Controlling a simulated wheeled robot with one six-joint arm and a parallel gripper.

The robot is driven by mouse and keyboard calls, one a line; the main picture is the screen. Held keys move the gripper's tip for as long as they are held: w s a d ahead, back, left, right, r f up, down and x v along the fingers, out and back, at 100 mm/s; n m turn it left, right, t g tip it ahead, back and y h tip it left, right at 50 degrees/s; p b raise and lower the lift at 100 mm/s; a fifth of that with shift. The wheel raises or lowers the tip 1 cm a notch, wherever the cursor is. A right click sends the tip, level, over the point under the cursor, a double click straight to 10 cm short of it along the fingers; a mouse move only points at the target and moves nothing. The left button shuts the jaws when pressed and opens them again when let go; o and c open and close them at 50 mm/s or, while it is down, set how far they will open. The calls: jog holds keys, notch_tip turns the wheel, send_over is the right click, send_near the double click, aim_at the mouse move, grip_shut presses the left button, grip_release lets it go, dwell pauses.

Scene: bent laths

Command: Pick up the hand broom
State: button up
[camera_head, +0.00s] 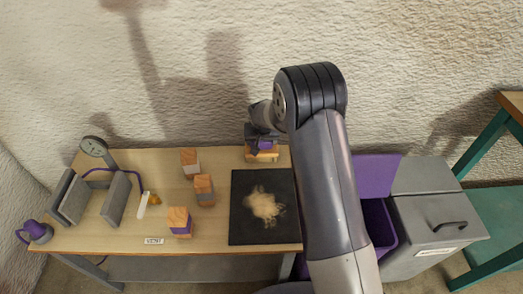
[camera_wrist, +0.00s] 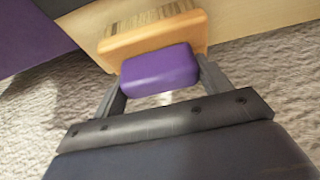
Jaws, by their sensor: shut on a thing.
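The hand broom has a purple grip, an orange-brown wooden block and pale bristles. In the wrist view its purple grip (camera_wrist: 160,70) lies between the two dark fingers of my gripper (camera_wrist: 162,74), which is shut on it. The wooden block and bristles show just beyond the grip. In the head view the broom (camera_head: 263,154) is at the back right of the table, behind the black mat, partly hidden by my gripper (camera_head: 262,143). I cannot tell whether it touches the table.
A black mat (camera_head: 240,220) bears a heap of shavings (camera_head: 264,204). A grey bin (camera_head: 425,225) stands right of the table.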

jog(key=shift+r, duration=0.15)
notch_tip(320, 180, up, 10)
jog(key=shift+f, duration=0.1)
dwell(0.4)
